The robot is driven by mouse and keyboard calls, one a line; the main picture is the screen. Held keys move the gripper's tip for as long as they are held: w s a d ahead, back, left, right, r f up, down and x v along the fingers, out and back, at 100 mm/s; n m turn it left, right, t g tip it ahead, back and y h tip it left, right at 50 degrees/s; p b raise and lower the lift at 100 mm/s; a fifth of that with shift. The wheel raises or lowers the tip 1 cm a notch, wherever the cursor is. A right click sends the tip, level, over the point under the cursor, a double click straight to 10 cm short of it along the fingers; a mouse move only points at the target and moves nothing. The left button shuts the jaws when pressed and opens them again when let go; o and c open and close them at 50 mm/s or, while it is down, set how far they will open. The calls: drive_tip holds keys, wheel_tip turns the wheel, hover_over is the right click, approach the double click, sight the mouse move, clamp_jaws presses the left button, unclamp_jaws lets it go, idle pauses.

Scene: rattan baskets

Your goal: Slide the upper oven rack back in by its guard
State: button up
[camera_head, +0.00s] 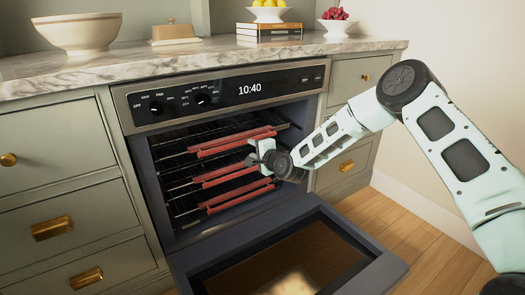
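The oven (222,95) stands open in the cabinet, with its door (362,262) folded down in front. The upper oven rack (172,154) is a dark wire rack inside, and its red guard (222,145) runs along its front edge. How far the rack stands out is hard to judge. My gripper (256,155) is at the oven mouth, just below and near the right part of the upper guard. Its fingers are small and dark here, so contact and finger opening cannot be told.
Lower racks with red guards (229,177) sit below the upper one. A marble counter (140,66) above holds a bowl (78,35), a butter dish (171,32), books (268,29) and fruit bowls. Drawers flank the oven. Wooden floor (412,222) is clear at right.

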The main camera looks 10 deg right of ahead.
drive_tip(key=shift+p+v, duration=0.45)
drive_tip(key=shift+v, duration=2.3)
drive_tip(key=s+a+r+n+g+y, duration=0.1)
drive_tip(key=s+a+r+n+g, duration=0.2)
drive_tip(key=s+a+n+g, duration=0.5)
drive_tip(key=s+a+r+n+g, duration=0.1)
drive_tip(key=s+a+r+n, duration=0.3)
drive_tip(key=s, duration=0.8)
drive_tip(key=s+d+r+n+g+h, duration=0.2)
drive_tip(key=s+n, duration=0.1)
drive_tip(key=s, duration=0.6)
drive_tip(key=s+d+r+n+g+h, duration=0.1)
drive_tip(key=s+d+n+g, duration=0.2)
drive_tip(key=s, duration=0.7)
drive_tip(key=s+d+r+n+g+h, duration=0.15)
drive_tip(key=s+n, duration=0.25)
drive_tip(key=s, duration=0.5)
wheel_tip(320, 180, up, 30)
drive_tip(key=p, duration=2.9)
drive_tip(key=shift+s+d+f+h, duration=0.2)
drive_tip(key=shift+d+f+h, duration=0.05)
drive_tip(key=shift+d+h, duration=0.15)
drive_tip(key=shift+t, duration=0.25)
